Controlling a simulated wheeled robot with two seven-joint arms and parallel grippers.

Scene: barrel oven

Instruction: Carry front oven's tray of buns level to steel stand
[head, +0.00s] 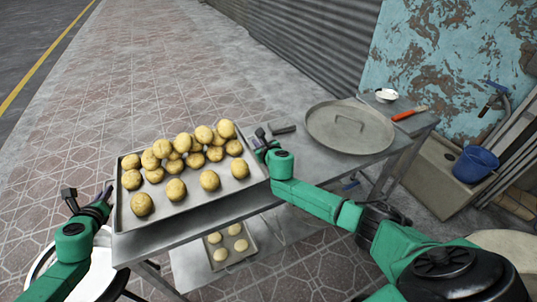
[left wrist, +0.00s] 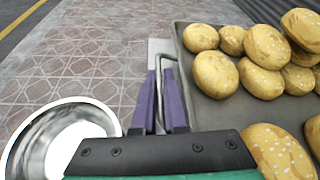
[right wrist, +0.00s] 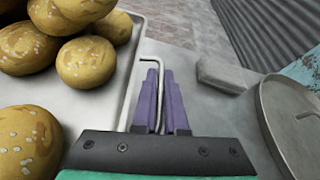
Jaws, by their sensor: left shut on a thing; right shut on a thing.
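The tray (head: 195,199) is a flat metal sheet with a raised rim and a heap of golden seeded buns (head: 210,180) on it. It lies over the left part of the steel stand (head: 215,214) and looks about level. I cannot tell whether it touches the top. My left gripper (head: 104,197) is shut on the wire handle at the tray's left end, which also shows in the left wrist view (left wrist: 160,90). My right gripper (head: 263,147) is shut on the right-end handle, also seen in the right wrist view (right wrist: 155,90).
A round metal lid (head: 350,140) lies on the stand to the right, with a small grey block (right wrist: 222,75) between. A white bowl (head: 386,96) and an orange-handled tool (head: 409,114) are further right. A smaller tray of buns (head: 222,264) sits below. A blue bucket (head: 475,165) stands right.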

